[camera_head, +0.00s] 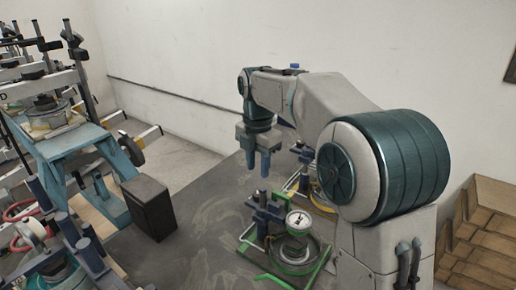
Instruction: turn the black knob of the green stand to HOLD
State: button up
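A stand with a green base frame (328,262) sits on the dark surface at the lower middle. It carries a round white-faced dial (299,221) and a round metal part below it. Dark blue posts stand at its left side. I cannot make out the black knob or any HOLD mark at this size. My gripper (258,170) hangs pointing down, behind and above the stand in the picture. Its two blue fingers are apart with a gap between them, and nothing shows in the gap. It appears clear of the stand.
A second stand with a yellow frame (320,201) is partly hidden behind my arm. A black box (149,208) stands to the left, beside a blue bench (75,140) crowded with equipment. Wooden crates (478,225) are at the right. The dark surface (195,235) left of the green stand is bare.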

notch_tip(320, 180, up, 5)
jog(key=shift+r, duration=0.1)
dwell(0.4)
